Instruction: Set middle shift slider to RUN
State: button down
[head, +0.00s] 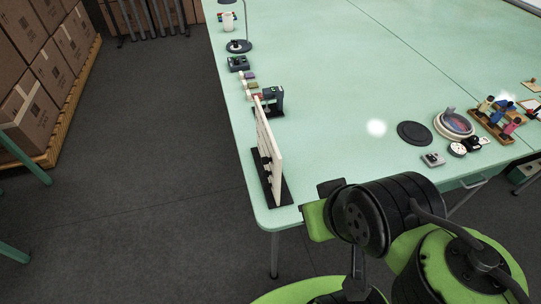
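A thin white upright panel (276,165) on a black base (286,191) stands near the front left corner of the table. I see it almost edge-on. Small dark parts stick out along its left side, but I cannot tell which is the middle shift slider, where it is set, or read any RUN label. My arm fills the lower right, to the right of the panel and in front of the table edge. I cannot make out my gripper's fingers in this view.
The pale green table (340,80) is largely clear in the middle. A black-and-green device (271,100) stands just behind the panel, and a lamp (240,45) further back. A round dish (454,124), a dark disc (414,133) and a wooden rack (492,122) are at right. Boxes (30,100) stand left.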

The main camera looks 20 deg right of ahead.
aim_at(265, 174)
jog(key=i+j+u, duration=0.1)
jog(key=u, duration=0.3)
jog(key=i+j+u, duration=0.1)
jog(key=j+u, duration=0.25)
jog(key=i+u, duration=0.15)
jog(key=u, duration=0.25)
jog(key=i+j+u, duration=0.15)
jog(key=u, duration=0.2)
